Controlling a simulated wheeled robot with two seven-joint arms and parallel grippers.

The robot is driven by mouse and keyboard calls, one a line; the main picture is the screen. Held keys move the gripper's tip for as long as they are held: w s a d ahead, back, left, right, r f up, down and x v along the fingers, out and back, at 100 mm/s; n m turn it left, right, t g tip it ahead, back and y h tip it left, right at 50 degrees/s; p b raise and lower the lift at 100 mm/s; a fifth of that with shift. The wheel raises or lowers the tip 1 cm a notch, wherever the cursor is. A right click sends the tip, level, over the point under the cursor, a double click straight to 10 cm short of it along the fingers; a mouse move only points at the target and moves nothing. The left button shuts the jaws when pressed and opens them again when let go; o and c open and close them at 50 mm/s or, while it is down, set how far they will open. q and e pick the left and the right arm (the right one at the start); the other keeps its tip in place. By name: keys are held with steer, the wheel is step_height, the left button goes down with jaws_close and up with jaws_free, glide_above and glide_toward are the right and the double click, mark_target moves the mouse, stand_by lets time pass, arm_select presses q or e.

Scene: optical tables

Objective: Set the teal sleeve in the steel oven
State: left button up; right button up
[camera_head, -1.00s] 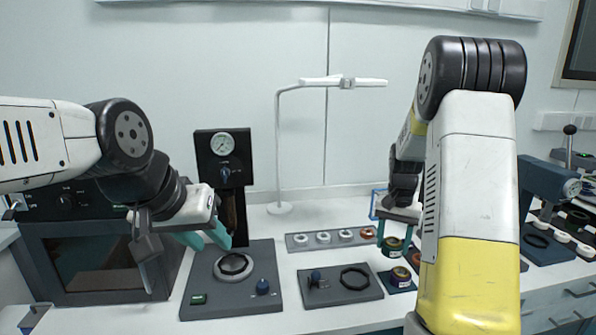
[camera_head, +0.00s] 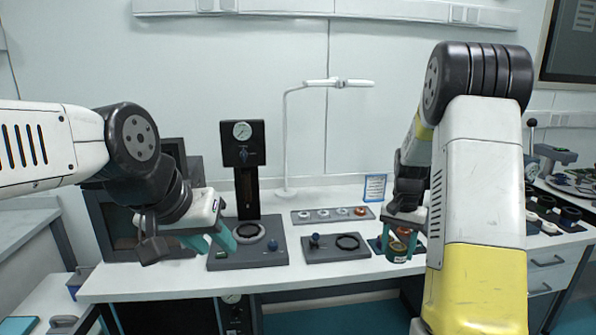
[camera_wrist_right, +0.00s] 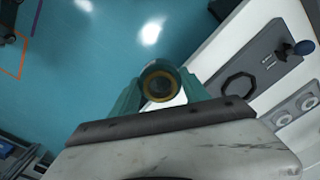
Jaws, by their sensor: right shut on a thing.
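My right gripper (camera_head: 401,238) is shut on the teal sleeve (camera_head: 398,253), a short ring with a gold-coloured band. The right wrist view shows the sleeve (camera_wrist_right: 159,84) end-on between the teal fingertips, with blue floor beyond it. The steel oven (camera_head: 120,226) stands at the left end of the table, with a dark front window. My left arm covers much of it. My left gripper (camera_head: 208,240) is empty in front of the oven's right side, its teal fingers apart.
A gauge press (camera_head: 243,143) with a grey base stands right of the oven. A plate with a black hexagonal ring (camera_head: 347,242) and a tray of small rings (camera_head: 333,215) lie right of it. A lamp (camera_head: 286,140) stands behind. The table's front edge (camera_head: 180,290) faces me.

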steer(key=s+a+f+n, duration=0.4)
steer(key=a+f, duration=0.4)
steer(key=a, duration=0.4)
steer(key=shift+s+f+n, duration=0.2)
steer(key=shift+f+n, duration=0.15)
steer(key=shift+n, duration=0.55)
